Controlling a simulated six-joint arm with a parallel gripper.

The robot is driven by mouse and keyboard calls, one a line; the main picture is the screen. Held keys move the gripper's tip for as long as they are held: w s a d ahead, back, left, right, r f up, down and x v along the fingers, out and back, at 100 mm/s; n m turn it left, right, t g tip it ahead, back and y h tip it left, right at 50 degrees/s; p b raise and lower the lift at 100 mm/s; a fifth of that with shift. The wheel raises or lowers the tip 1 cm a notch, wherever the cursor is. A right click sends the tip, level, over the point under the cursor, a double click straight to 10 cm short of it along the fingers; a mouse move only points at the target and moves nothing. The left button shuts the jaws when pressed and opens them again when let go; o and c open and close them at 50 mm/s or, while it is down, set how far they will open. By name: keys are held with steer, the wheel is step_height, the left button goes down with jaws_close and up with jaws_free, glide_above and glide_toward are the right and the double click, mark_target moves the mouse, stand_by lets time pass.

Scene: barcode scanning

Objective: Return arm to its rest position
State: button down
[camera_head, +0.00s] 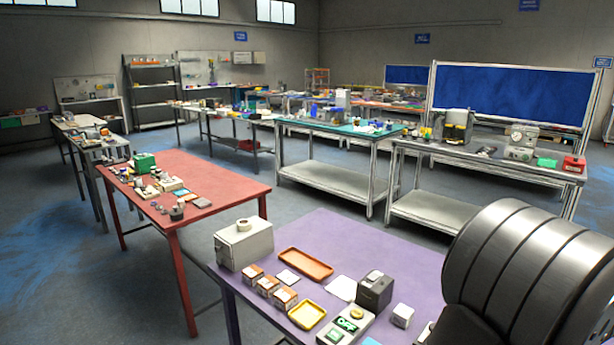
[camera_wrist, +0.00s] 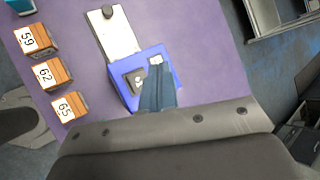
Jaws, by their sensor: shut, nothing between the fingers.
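My gripper (camera_wrist: 156,64) reaches up from the bottom in the wrist view, its narrow blue-grey fingers together with nothing seen between them. It appears over a blue tray (camera_wrist: 172,58) on the purple table (camera_wrist: 190,28); whether they touch cannot be told. A small dark item (camera_wrist: 128,82) is in the tray, beside the fingers. In the head view my grey arm (camera_head: 535,270) fills the lower right over the purple table (camera_head: 345,235). The gripper itself is out of that view.
Cardboard boxes labelled 59 (camera_wrist: 33,40), 62 (camera_wrist: 47,74) and 65 (camera_wrist: 66,108) stand left of the gripper. A pale plate (camera_wrist: 112,33) lies beyond the tray. An orange tray (camera_head: 305,264), yellow tray (camera_head: 307,315) and grey case (camera_head: 244,244) share the purple table.

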step_height(320, 180, down, 5)
steer(key=shift+r, duration=0.1)
step_height(320, 180, up, 5)
step_height(320, 180, down, 5)
steer(key=shift+f, duration=0.1)
step_height(320, 180, up, 11)
steer(key=w+g, duration=0.1)
steer(key=g, duration=0.8)
steer(key=shift+n, duration=0.3)
stand_by(0.4)
